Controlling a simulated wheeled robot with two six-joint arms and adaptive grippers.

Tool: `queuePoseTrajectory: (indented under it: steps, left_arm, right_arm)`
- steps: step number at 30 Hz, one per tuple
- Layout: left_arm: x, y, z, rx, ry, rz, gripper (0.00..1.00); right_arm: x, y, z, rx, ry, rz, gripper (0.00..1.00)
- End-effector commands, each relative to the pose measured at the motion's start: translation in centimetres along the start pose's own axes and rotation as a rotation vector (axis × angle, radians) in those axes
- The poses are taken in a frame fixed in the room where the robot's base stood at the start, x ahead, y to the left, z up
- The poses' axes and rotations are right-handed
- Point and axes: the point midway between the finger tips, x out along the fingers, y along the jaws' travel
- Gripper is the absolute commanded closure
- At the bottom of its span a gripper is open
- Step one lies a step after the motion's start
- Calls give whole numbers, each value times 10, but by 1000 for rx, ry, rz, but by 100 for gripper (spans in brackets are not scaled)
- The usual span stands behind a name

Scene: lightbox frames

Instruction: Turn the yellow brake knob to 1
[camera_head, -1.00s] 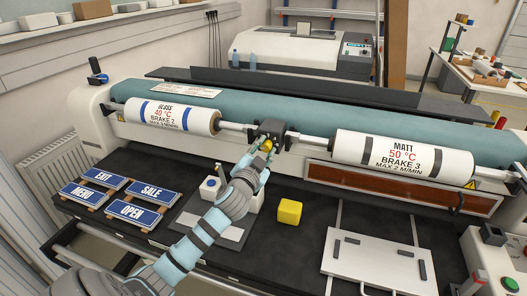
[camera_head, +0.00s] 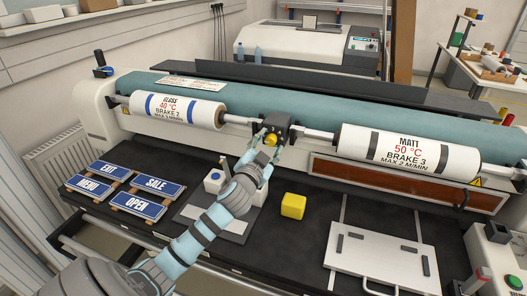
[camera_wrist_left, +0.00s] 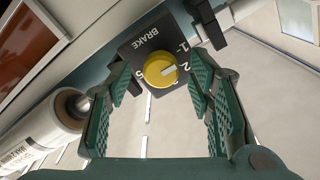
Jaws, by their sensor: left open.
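The yellow brake knob (camera_wrist_left: 160,71) sits on a dark block (camera_wrist_left: 186,56) marked BRAKE in the left wrist view. The numbers 1, 2 and 5 are readable around it, and its pale pointer mark lies toward the 2. In the head view the knob (camera_head: 270,139) shows on the block between the two rolls. My left gripper (camera_head: 268,154) is open in front of the knob, with its fingers (camera_wrist_left: 160,100) on either side and a visible gap to it. My right gripper is not in view.
A GLOSS roll (camera_head: 178,109) and a MATT roll (camera_head: 408,152) flank the block on a shaft. A yellow cube (camera_head: 293,206), several blue signs (camera_head: 137,205) and a white plate (camera_head: 376,258) lie on the dark table below.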

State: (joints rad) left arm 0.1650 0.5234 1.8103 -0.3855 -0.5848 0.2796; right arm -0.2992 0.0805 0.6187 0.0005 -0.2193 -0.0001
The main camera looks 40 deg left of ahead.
Motion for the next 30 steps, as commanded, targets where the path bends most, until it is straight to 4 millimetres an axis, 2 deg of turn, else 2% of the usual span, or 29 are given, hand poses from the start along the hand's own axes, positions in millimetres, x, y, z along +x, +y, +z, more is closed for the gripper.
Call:
queuePoseTrajectory:
  steps: [9, 13, 17, 30]
  left_arm:
    - [-82, 1, 0, 3, 0, 4, 52]
    - [-105, 0, 0, 1, 0, 2, 52]
    - [-113, 0, 0, -1, 0, 0, 52]
    - [-112, 0, 0, -1, 0, 0, 52]
  right_arm:
    - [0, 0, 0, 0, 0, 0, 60]
    - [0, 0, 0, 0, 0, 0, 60]
    - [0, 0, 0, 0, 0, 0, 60]
    - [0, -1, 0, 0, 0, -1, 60]
